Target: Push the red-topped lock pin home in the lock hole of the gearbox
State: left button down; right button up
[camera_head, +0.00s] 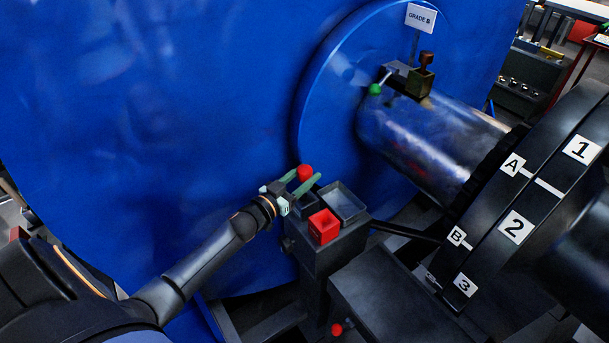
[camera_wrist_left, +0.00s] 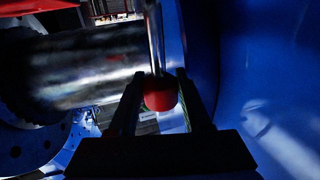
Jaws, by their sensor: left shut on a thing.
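My left gripper (camera_head: 308,181) is shut on the red-topped lock pin (camera_head: 305,172), above the back corner of a dark stand. In the left wrist view the pin's red top (camera_wrist_left: 160,93) lies between the two fingers (camera_wrist_left: 160,105), and its bright metal shank (camera_wrist_left: 155,38) runs towards the top of the picture. The shank is hidden in the head view. I cannot pick out the lock hole or tell which dark housing is the gearbox. My right gripper is not in view.
The stand carries a red bin (camera_head: 323,227) and a grey tray (camera_head: 343,203). A blue machine wall (camera_head: 150,130) rises behind my arm. A steel shaft (camera_head: 430,140) leads to a black lettered and numbered wheel (camera_head: 530,205). A red knob (camera_head: 337,329) is low in front.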

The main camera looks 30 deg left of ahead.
pick_arm(q)
jog(key=shift+r+p, duration=0.3)
jog(key=shift+r, duration=0.2)
